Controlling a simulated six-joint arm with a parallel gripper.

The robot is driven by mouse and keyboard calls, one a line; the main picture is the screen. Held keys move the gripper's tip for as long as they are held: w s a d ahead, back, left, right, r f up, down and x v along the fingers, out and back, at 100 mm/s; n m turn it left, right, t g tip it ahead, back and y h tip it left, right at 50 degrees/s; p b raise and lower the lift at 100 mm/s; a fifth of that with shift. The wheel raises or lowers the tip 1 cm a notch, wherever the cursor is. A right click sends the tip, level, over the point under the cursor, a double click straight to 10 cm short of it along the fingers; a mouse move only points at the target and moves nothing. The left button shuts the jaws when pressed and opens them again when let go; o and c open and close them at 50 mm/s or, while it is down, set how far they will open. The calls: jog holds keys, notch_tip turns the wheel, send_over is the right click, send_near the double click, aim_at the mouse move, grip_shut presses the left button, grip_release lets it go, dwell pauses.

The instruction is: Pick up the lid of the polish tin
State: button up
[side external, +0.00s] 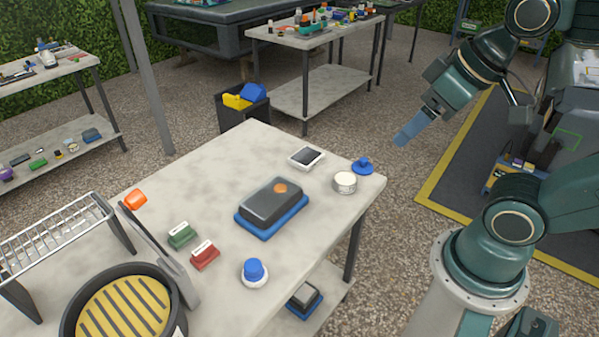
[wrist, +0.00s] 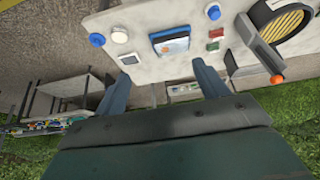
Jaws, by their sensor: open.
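A short round white tin (side external: 345,183) stands near the table's right corner; it also shows in the wrist view (wrist: 120,35). A round blue lid with a knob (side external: 362,166) lies flat beside it, close to the edge, and shows as a blue disc in the wrist view (wrist: 96,40). A white round piece with a blue top (side external: 254,272) stands near the front edge; I cannot tell whether it is a tin. My gripper (side external: 405,137) is open and empty, in the air up and right of the blue lid. Its two fingers are spread in the wrist view (wrist: 161,69).
The table (side external: 190,160) also holds a dark box on a blue base (side external: 271,203), a small dark-topped white item (side external: 306,158), green (side external: 181,234) and red (side external: 205,254) blocks, and a round black container with yellow slats (side external: 125,312).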

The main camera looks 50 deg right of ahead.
jog(key=o, duration=0.4)
jog(key=shift+c, duration=0.2)
jog(key=w+d+f+m+g, duration=0.35)
jog(key=w+d+m, duration=0.8)
jog(key=w, duration=0.45)
jog(key=w+d+f+m+g, duration=0.1)
jog(key=d+f+m, duration=0.3)
jog(key=d+f, duration=0.4)
jog(key=w+d+f+m+g, duration=0.1)
jog(key=w+d+f+m, duration=0.2)
jog(key=d+f, duration=0.6)
jog(key=shift+w+f+m, duration=0.35)
jog(key=shift+m, duration=0.9)
